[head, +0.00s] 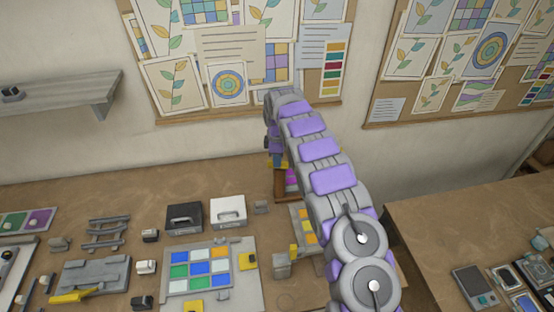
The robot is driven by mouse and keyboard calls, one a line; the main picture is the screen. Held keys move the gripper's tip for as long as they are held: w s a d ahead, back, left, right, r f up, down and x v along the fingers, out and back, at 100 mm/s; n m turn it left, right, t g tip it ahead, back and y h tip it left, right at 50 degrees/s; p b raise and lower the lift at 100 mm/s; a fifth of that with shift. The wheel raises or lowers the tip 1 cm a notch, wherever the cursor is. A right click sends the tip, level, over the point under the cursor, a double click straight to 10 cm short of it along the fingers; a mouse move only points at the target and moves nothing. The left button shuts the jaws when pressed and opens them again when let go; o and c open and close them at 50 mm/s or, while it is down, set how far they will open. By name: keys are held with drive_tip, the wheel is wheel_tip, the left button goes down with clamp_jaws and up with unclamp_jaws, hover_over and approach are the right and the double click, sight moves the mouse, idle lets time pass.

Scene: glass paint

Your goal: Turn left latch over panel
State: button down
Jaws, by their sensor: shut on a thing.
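My arm reaches up from the lower right and bends down at the back of the bench. My gripper (277,160) is small, low in contrast and partly covered by my arm, at the top of a brown stand (281,197) with pink and purple panes (291,179). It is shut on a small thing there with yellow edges. I cannot make out whether this is the left latch. A pale board (240,286) nearer me holds a grid of blue, green, white and orange panes (208,268), with a yellow piece (248,261) at its right.
A black box (184,218) and a white box (228,211) stand left of my arm. A grey jig (95,275) and a yellow tool (75,296) lie further left. A second table (430,225) stands right, across a gap. Pinboards hang on the wall behind.

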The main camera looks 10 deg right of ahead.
drive_tip(key=shift+n, duration=1.5)
drive_tip(key=shift+r, duration=0.1)
drive_tip(key=c, duration=1.2)
unclamp_jaws()
drive_tip(key=shift+w, duration=0.1)
drive_tip(key=shift+o, duration=0.2)
wheel_tip(320, 180, up, 17)
drive_tip(key=p, duration=0.3)
drive_tip(key=shift+p, duration=0.3)
